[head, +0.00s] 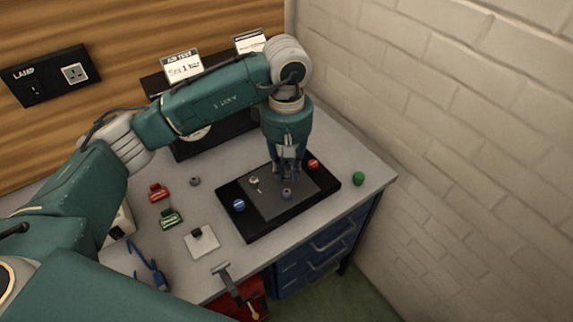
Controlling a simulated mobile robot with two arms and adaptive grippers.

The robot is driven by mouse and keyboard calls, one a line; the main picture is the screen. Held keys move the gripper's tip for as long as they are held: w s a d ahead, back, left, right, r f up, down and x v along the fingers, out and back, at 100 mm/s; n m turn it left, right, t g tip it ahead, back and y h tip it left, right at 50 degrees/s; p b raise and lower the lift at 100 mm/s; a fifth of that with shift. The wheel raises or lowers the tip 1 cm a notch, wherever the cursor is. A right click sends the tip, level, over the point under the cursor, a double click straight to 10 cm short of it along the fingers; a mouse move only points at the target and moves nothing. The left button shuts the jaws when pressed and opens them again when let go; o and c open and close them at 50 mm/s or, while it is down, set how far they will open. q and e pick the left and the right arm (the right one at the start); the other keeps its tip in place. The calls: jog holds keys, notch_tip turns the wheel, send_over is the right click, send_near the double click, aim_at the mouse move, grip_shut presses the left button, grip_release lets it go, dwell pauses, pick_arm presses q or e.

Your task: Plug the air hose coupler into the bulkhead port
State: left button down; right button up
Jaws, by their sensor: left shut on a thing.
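My left gripper (287,170) points straight down over the black tray (248,233). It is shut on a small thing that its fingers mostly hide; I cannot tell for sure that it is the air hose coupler. Just below the fingertips is a small round blue-grey and brownish part (286,193). I cannot tell whether it is held or is part of the grey plate (270,208) in the tray. A small pale metal fitting (254,181) stands on the plate to the left. No hose can be made out, and I cannot identify the bulkhead port. My right gripper is not in view.
A blue knob (239,205) and a red knob (313,164) flank the plate. A green cylinder (359,178) stands right of the tray. A brick wall (460,150) bounds the right.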

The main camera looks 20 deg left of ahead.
aim_at(286, 177)
pick_arm(q)
jog(key=shift+f, duration=0.45)
jog(key=shift+f+b, duration=0.3)
jog(key=shift+f, duration=0.05)
jog(key=shift+f+b, duration=0.35)
jog(key=shift+f, duration=0.5)
jog(key=shift+f+b, duration=0.35)
jog(key=shift+f, duration=0.55)
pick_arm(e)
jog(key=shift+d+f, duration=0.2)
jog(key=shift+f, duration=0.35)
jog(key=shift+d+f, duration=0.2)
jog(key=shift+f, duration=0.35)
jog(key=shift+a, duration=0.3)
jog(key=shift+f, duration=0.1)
pick_arm(q)
jog(key=shift+b, duration=0.4)
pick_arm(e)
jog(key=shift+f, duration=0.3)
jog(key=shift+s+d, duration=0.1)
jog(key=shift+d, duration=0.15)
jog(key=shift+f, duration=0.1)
